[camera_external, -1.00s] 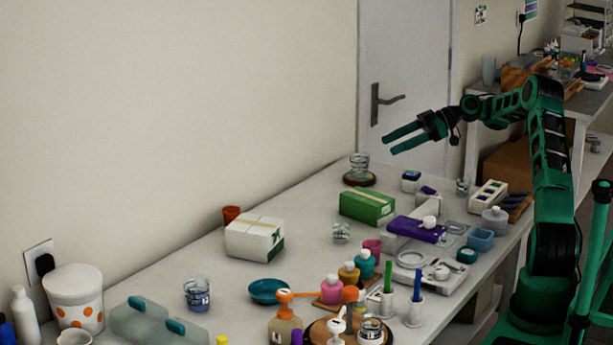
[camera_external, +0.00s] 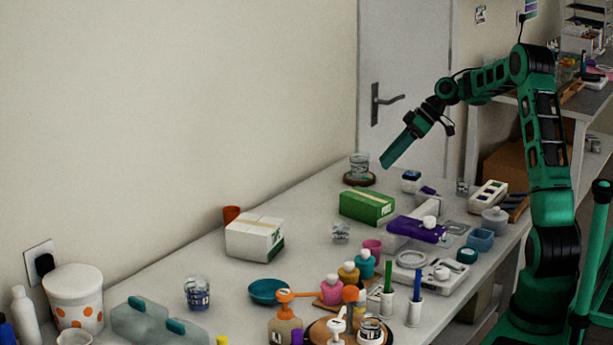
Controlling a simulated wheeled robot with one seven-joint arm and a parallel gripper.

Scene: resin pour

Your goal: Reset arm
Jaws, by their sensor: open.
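My gripper (camera_external: 388,161) hangs in the air at the right of centre, above the far part of the table, with its green fingers slanting down to the left. In the picture its tips appear just above and right of a glass beaker (camera_external: 360,164) on a dark round coaster. The fingers overlap from this angle, so the gap between them is hidden. Nothing shows held in them. My arm reaches in from the right, bent high at the elbow.
The long table (camera_external: 300,238) is crowded. A door (camera_external: 405,60) is behind. The air above the table is clear.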

